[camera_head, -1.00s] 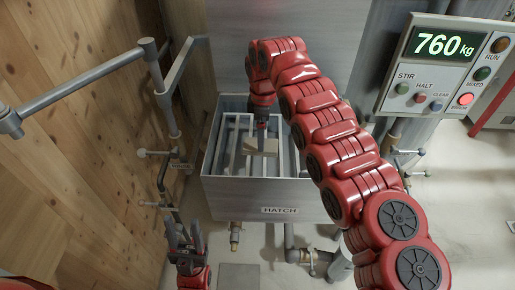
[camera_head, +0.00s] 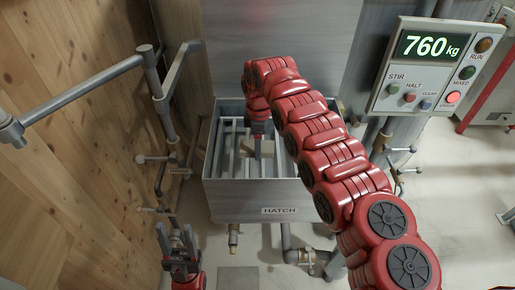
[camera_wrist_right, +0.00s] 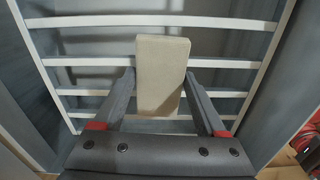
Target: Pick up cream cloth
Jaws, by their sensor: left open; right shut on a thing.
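The cream cloth (camera_wrist_right: 162,62) looks like a stiff, block-shaped cream piece. In the right wrist view it sits between the two fingers of my right gripper (camera_wrist_right: 160,90), which is shut on it. In the head view the cream cloth (camera_head: 246,147) shows small at the end of my right arm, over the bars inside the grey hatch box (camera_head: 225,198). Part of it is hidden by the gripper there. My left gripper (camera_head: 176,238) is open and empty, low at the left, outside the box and apart from the cloth.
Pale bars (camera_wrist_right: 85,62) cross the box below the cloth. Box walls stand close on both sides. Pipes and valve handles (camera_head: 150,158) run along the wooden wall at left. A control panel (camera_head: 430,65) reading 760 kg stands at right. Pipes sit under the box.

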